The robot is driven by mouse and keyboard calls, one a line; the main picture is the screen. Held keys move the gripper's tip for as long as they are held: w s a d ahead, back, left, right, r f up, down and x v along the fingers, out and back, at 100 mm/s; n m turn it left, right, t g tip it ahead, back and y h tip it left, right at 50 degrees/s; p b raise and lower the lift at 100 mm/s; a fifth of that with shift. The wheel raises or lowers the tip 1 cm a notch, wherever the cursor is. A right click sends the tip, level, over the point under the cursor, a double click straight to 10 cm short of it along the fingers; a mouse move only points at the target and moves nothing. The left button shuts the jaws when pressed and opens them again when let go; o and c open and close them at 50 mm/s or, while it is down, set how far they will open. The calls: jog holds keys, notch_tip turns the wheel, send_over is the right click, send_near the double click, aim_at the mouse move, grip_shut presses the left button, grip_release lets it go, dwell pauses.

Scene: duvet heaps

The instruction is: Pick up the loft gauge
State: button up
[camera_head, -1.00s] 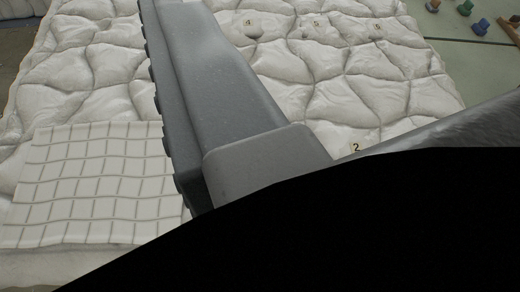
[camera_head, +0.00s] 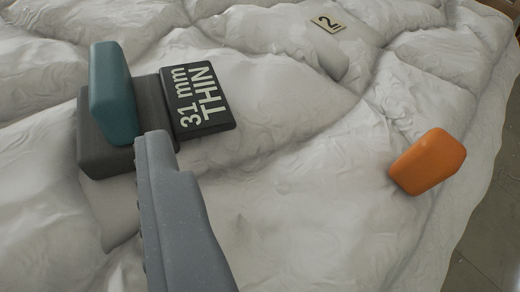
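The loft gauge (camera_head: 108,135) lies on the white duvet at the upper left. It has a dark base, an upright teal grip (camera_head: 112,92) and a black display (camera_head: 197,97) reading "31 mm THIN". One grey finger of my gripper (camera_head: 157,150) reaches up from the bottom edge. Its tip appears right beside the lower right of the teal grip and overlaps the base in the picture. I cannot tell whether it touches. The other finger does not show, so the opening between them cannot be judged.
An orange block (camera_head: 428,160) lies on the duvet (camera_head: 300,190) at the right.

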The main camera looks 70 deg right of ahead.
aim_at(103, 81)
jog(key=x, duration=0.2)
jog(key=b+x, duration=0.1)
jog(key=x, duration=0.4)
jog(key=shift+s+d+f+b, duration=0.25)
jog(key=shift+d+f+b, duration=0.15)
jog(key=shift+f, duration=0.1)
jog(key=shift+r+b+x, duration=0.2)
jog(key=shift+b+x, duration=0.7)
jog(key=shift+x, duration=2.4)
jog(key=shift+w, duration=0.15)
grip_shut()
jog(key=shift+a+r, duration=0.1)
